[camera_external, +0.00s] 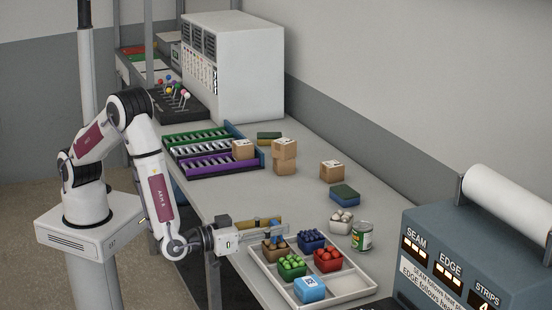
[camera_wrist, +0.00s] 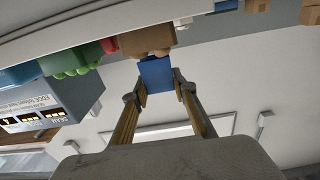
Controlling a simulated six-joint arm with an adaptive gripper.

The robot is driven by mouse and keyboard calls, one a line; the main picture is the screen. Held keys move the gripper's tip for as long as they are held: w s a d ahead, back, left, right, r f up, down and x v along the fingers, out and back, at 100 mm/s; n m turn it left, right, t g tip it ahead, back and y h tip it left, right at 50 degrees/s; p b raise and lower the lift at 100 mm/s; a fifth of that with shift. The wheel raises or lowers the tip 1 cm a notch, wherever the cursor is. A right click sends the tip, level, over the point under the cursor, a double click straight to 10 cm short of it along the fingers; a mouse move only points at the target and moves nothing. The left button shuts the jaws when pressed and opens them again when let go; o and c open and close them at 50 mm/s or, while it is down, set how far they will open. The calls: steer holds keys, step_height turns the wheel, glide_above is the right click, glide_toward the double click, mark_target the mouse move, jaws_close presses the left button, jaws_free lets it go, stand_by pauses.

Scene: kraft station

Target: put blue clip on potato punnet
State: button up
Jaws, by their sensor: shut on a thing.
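My gripper (camera_external: 274,231) is shut on the blue clip (camera_wrist: 157,74), which sits between the two fingertips (camera_wrist: 158,82) in the wrist view. The potato punnet (camera_external: 274,253), brown with brown lumps, stands in the back left part of the white tray (camera_external: 330,302). It also shows in the wrist view as a brown block (camera_wrist: 147,40). The clip lies right against the punnet's outline there; I cannot tell whether they touch. In the external view the fingers are just above the punnet and partly hide the clip.
Punnets of blue (camera_external: 312,240), green (camera_external: 292,266) and red (camera_external: 328,260) produce and a blue-topped pack (camera_external: 310,289) crowd the tray. The grey labelled machine (camera_external: 455,255) is to the right.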

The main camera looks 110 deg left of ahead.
steer(key=shift+f, duration=0.25)
steer(key=o, duration=0.8)
steer(key=shift+f, duration=0.1)
steer(key=shift+o, duration=0.2)
steer(key=v, duration=1.2)
steer(key=shift+r, duration=0.2)
steer(key=shift+w, duration=0.1)
